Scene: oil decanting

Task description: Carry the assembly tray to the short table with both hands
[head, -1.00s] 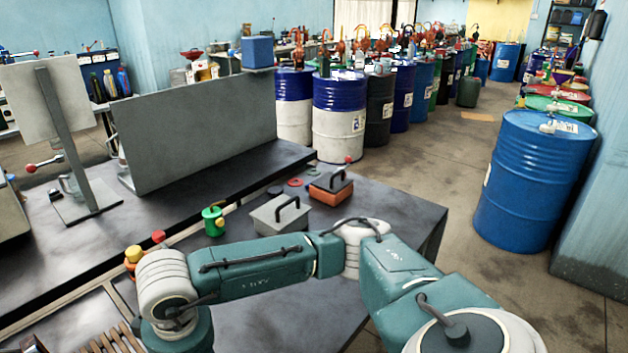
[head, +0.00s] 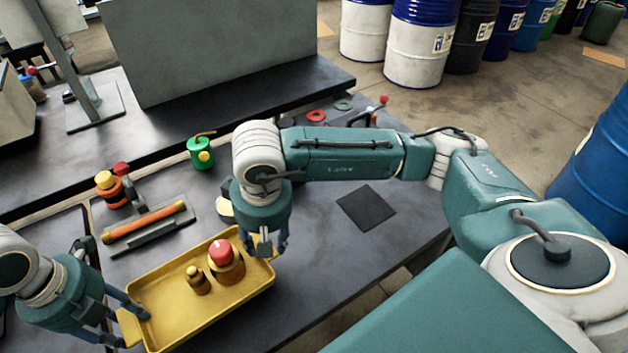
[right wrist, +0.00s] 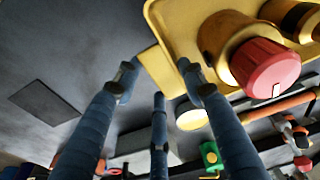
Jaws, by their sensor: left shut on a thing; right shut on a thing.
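The yellow assembly tray (head: 172,322) lies low in the head view, over the dark table. It holds a brass piece with a red cap (head: 222,262) and a smaller brass piece (head: 198,281), both upright. My left gripper (head: 129,327) is shut on the tray's left end tab. My right gripper (head: 266,247) is shut on the opposite end tab, partly hiding it. The right wrist view shows the fingers (right wrist: 160,82) around the yellow tab, with the red-capped piece close by. I cannot tell whether the tray touches the table. I cannot identify the short table.
A stand with an orange bar (head: 146,225), an orange pot (head: 110,187) and a green can (head: 201,152) stand behind the tray. A dark square plate (head: 367,207) lies right of it. A grey panel (head: 215,45) rises at the back. Blue drum (head: 595,150) stands right.

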